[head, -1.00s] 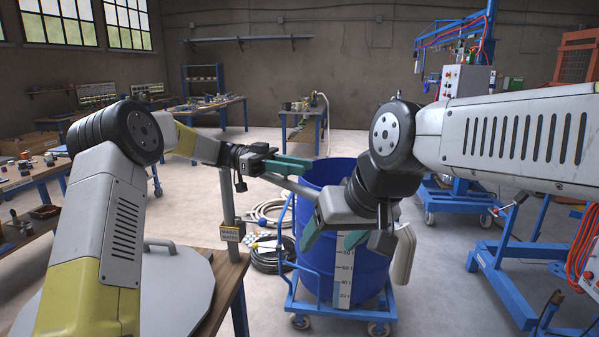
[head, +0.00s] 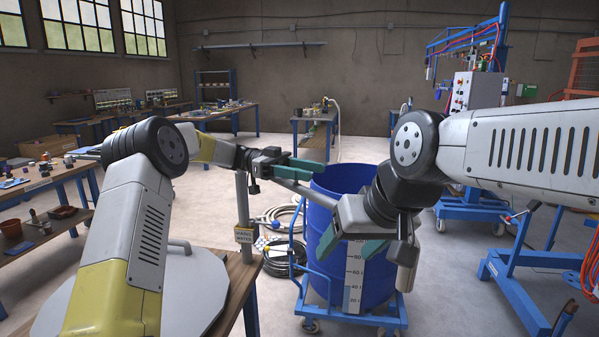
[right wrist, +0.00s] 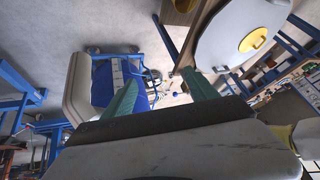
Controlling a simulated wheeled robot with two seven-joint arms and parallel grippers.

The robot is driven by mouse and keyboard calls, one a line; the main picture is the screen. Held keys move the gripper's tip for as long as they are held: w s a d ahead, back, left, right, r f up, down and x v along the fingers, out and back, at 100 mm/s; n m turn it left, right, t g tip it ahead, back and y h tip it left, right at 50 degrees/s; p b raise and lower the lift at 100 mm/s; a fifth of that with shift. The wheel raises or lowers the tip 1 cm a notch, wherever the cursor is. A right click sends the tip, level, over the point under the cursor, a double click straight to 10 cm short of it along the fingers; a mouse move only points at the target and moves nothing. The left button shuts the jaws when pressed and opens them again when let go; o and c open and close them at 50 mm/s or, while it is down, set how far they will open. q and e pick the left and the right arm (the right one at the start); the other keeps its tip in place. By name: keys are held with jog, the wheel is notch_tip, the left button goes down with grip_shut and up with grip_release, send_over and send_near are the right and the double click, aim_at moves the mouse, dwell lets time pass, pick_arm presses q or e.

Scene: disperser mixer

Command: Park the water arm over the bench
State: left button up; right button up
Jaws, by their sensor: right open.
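The water arm (head: 310,195) is a grey pipe running right from a grey post (head: 244,208) at the bench edge toward the blue drum (head: 325,240). The pipe's far end is hidden behind my right gripper. My left gripper (head: 310,168) is just above the pipe near the post; whether it touches the pipe or how its jaws stand is unclear. My right gripper (head: 352,250) is open in front of the drum. Its spread teal fingers (right wrist: 161,92) show in the right wrist view, with nothing between them.
The wooden bench (head: 238,290) at lower left carries a large grey round lid (head: 190,290). The drum stands on a blue wheeled trolley (head: 345,318). Coiled hoses (head: 280,252) lie on the floor behind. A blue wheeled frame (head: 510,285) stands at right.

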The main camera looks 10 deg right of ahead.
pick_arm(q)
jog(key=v, duration=0.7)
jog(key=shift+w+a, duration=0.25)
jog(key=shift+a, duration=0.1)
